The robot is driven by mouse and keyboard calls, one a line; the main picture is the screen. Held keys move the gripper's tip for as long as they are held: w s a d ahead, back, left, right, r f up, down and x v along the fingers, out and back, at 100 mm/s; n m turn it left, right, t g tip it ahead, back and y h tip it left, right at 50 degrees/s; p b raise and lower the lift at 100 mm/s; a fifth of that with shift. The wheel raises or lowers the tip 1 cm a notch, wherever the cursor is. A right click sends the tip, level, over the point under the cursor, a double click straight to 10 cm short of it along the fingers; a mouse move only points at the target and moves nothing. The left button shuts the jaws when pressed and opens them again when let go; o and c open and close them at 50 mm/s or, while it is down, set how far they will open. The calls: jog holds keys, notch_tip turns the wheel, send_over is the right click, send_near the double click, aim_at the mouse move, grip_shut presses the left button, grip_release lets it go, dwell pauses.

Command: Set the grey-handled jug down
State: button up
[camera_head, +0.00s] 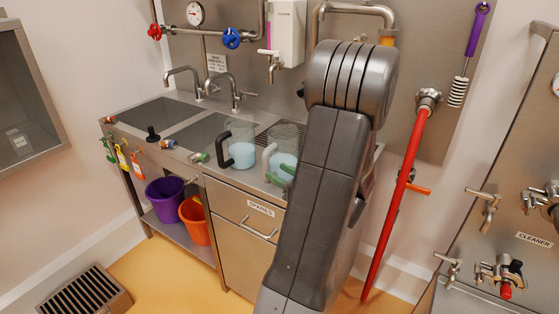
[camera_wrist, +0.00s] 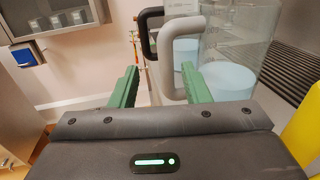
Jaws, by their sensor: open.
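The grey-handled jug (camera_head: 285,160) is clear with pale blue contents. It appears upright on the steel sink counter, partly hidden by my arm. In the wrist view its clear body (camera_wrist: 236,42) is at the right and its grey handle (camera_wrist: 162,72) is in the middle. My gripper (camera_wrist: 161,70) is open, its green fingers on either side of the handle, with the right finger close to it. In the head view my gripper (camera_head: 278,176) is at the jug's front. Whether a finger touches the handle I cannot tell.
A black-handled jug (camera_head: 241,148) with blue contents stands just left on the counter (camera_head: 188,151). A drainer grid (camera_head: 289,132) lies behind. Taps (camera_head: 236,92) rise at the back. A red pipe (camera_head: 396,205) stands right of my arm. Purple (camera_head: 165,190) and orange (camera_head: 194,221) buckets are below.

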aim_at(268, 164)
jog(key=shift+w+d+p+x, duration=0.15)
jog(key=shift+p+x, duration=0.25)
jog(key=shift+x, duration=1.4)
jog(key=shift+w+d+p+x, duration=0.1)
jog(key=shift+p+x, duration=0.3)
jog(key=shift+x, duration=1.35)
jog(key=shift+c, duration=0.4)
grip_shut()
